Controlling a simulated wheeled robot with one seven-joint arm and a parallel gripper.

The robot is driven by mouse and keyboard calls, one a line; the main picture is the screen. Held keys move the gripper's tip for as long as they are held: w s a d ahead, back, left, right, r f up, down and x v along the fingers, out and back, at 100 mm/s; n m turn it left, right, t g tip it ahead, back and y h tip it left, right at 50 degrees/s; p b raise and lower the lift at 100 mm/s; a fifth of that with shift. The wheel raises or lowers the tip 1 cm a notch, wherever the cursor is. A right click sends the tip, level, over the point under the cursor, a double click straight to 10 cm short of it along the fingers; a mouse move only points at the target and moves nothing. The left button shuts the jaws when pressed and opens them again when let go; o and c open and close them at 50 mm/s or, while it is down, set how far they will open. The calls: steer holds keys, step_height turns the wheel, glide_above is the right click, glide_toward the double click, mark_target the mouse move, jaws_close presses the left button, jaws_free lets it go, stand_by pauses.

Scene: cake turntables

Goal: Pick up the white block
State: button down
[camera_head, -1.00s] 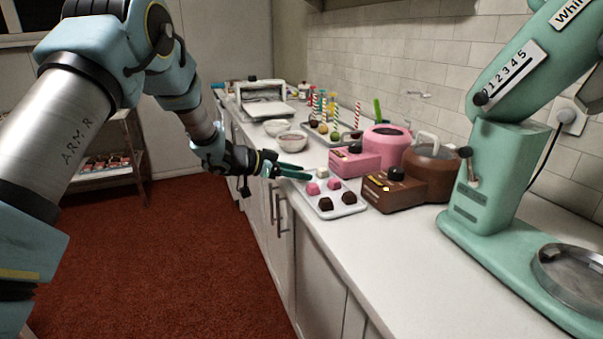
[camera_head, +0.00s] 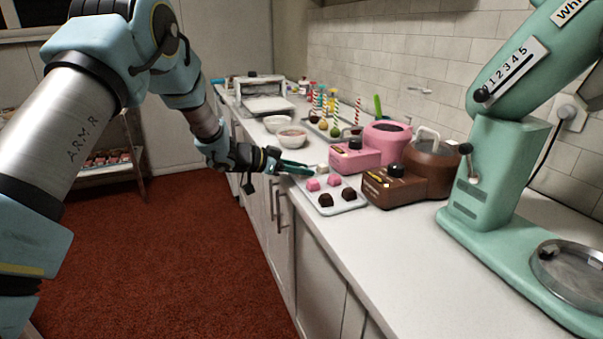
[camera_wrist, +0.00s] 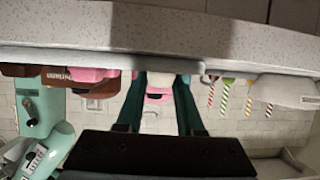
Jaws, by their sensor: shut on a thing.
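A small white block (camera_head: 322,168) is at the far end of a pale tray (camera_head: 347,208) on the counter. My gripper (camera_head: 313,168) reaches in from the left, with its teal fingers at this block. Whether the block is clear of the tray cannot be told. The fingers hide part of the tray's far end.
Pink blocks (camera_head: 313,184) and dark brown blocks (camera_head: 326,200) sit on the same tray, nearer. A pink machine (camera_head: 357,158) and a brown machine (camera_head: 393,190) stand just right. White bowls (camera_head: 292,138) and a tray with striped sticks (camera_head: 357,112) are farther back.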

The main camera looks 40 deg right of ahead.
step_height(320, 180, up, 10)
steer(key=b, duration=0.1)
stand_by(0.5)
steer(key=shift+r, duration=0.1)
